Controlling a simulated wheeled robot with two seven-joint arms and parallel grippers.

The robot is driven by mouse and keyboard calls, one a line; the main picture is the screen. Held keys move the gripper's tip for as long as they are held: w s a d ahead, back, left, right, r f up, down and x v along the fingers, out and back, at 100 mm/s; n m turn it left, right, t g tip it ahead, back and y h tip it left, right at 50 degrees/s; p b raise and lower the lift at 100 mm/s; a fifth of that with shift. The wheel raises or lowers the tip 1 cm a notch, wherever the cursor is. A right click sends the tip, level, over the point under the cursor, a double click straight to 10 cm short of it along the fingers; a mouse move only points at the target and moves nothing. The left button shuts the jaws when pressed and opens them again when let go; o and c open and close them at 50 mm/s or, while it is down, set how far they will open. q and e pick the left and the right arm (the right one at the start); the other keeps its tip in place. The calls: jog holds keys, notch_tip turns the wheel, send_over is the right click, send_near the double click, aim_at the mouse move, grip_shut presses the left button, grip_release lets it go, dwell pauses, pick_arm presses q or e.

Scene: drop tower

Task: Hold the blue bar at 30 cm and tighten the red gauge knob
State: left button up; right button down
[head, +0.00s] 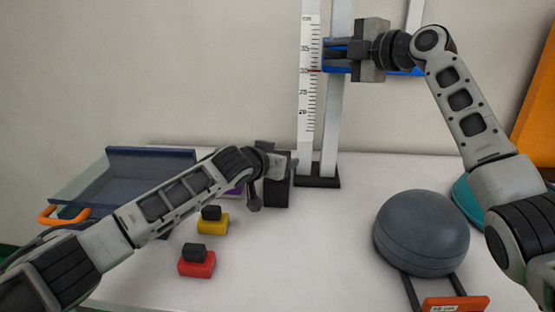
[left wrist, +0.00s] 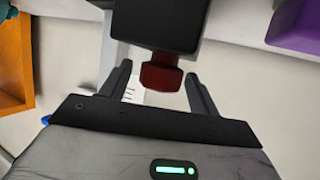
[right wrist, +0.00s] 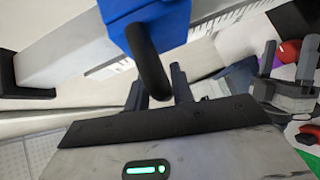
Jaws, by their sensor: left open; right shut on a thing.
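The blue bar (head: 403,72) crosses the upright post in front of the wall, about level with the red line near 30 on the white scale (head: 310,95). My right gripper (head: 343,55) is at the bar. In the right wrist view, its fingers (right wrist: 160,85) are shut at the black handle (right wrist: 150,62) on the blue block (right wrist: 160,22). The red knob (left wrist: 160,76) sits below a dark block (left wrist: 160,22) in the left wrist view. My open left gripper (left wrist: 158,70) has one finger on each side of it, with gaps. The knob is hidden in the head view.
On the white table stand a red block (head: 197,268), a yellow block (head: 212,226) and a grey dome (head: 422,232). A blue-walled tray (head: 150,160) with an orange handle is at the left. An orange panel (head: 535,120) is at the right edge.

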pick_arm(q)
jog(key=c, duration=1)
jog(key=shift+o, duration=0.2)
jog(key=shift+m+h, duration=0.5)
jog(key=m+g+h, duration=0.2)
jog(key=shift+f+m+g+h, duration=0.2)
jog(key=shift+m+g+h, duration=0.1)
jog(key=shift+m+h, duration=0.1)
jog(key=shift+w+a+r+m+g+h, duration=0.1)
jog(key=shift+r+m+g+h, duration=0.05)
jog(key=shift+m+g+h, duration=0.65)
jog(key=shift+w+a+r+m+g+h, duration=0.1)
jog(key=shift+m+g+h, duration=0.45)
jog(key=shift+m, duration=0.45)
jog(key=shift+s+d+f+m+g, duration=0.1)
jog(key=shift+m+g, duration=0.2)
jog(key=shift+g, duration=0.15)
jog(key=o, duration=1)
jog(key=shift+c, duration=0.2)
